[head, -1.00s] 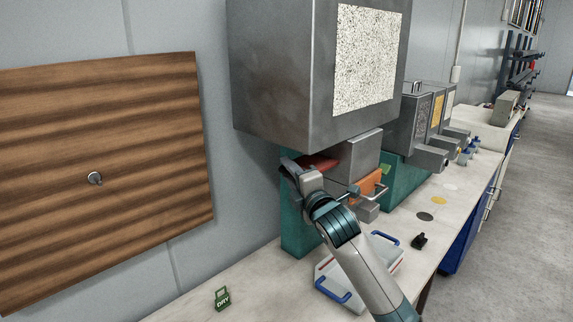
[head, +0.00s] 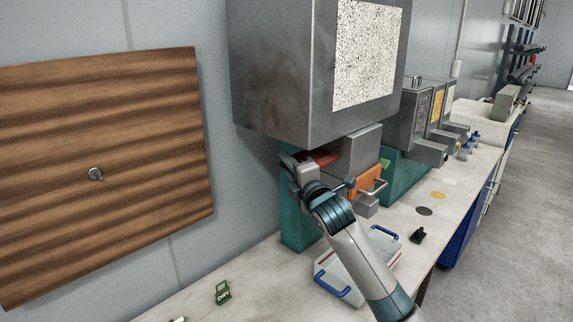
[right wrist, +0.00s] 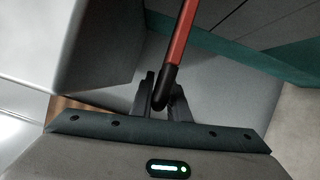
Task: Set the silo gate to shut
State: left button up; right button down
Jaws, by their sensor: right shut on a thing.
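The silo (head: 280,70) is a large grey metal box with a speckled window, standing above the bench on a teal frame. Under it, a red bar (head: 320,158) of the gate shows at the left of a grey block. My right gripper (head: 291,163) is below the silo at the left end of this bar. In the right wrist view a red lever (right wrist: 180,45) with a black rounded tip runs down between the fingers of my right gripper (right wrist: 160,100), which is shut on it. The gate plate itself is hidden. My left gripper is not in view.
An orange part (head: 364,182) with a metal handle sits right of my arm. A white tray (head: 335,285) with blue handles lies below it, partly behind my arm. A green DRY tag (head: 222,293) and a black clip (head: 417,236) are on the bench (head: 270,275). Smaller machines stand behind.

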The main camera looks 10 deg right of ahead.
aim_at(307, 156)
jog(key=w+d, duration=0.1)
jog(key=d, duration=0.1)
jog(key=w+d, duration=0.1)
jog(key=d, duration=0.1)
jog(key=w+d, duration=0.1)
jog(key=shift+w+d+r, duration=0.35)
jog(key=shift+d, duration=0.05)
jog(key=shift+r, duration=0.2)
jog(key=c, duration=1.8)
grip_release()
jog(key=shift+w+d+f, duration=0.1)
jog(key=shift+f, duration=0.15)
jog(key=shift+f, duration=0.1)
jog(key=shift+s+f, duration=0.15)
jog(key=shift+s, duration=0.35)
jog(key=b+v, duration=0.5)
jog(key=v, duration=1.1)
jog(key=shift+s+d, duration=0.15)
